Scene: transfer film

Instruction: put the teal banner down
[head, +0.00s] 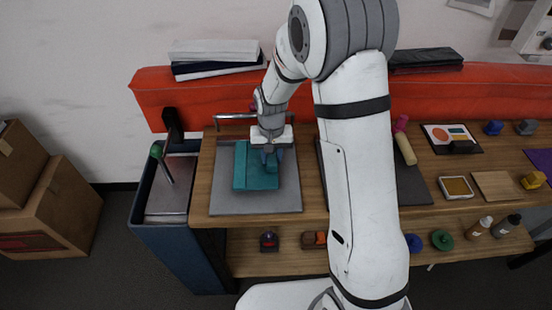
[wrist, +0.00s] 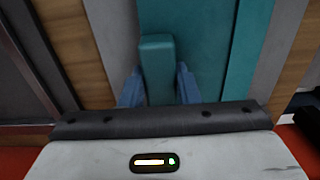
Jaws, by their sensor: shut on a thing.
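The teal banner (head: 255,178) is a flat folded piece over the grey mat (head: 225,206) on the left of the wooden bench. I cannot tell whether it touches the mat. My gripper (head: 271,160) is above its right part, pointing down. In the wrist view, the blue fingers of my gripper (wrist: 159,88) are on either side of a raised teal block (wrist: 157,65), which appears to be part of the banner (wrist: 215,40). The gripper is shut on it. The banner's far side is partly hidden by the gripper in the head view.
A blue bin (head: 165,240) with a green-knobbed lever (head: 157,150) stands left. A second dark mat (head: 405,185) lies right, partly behind my arm.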

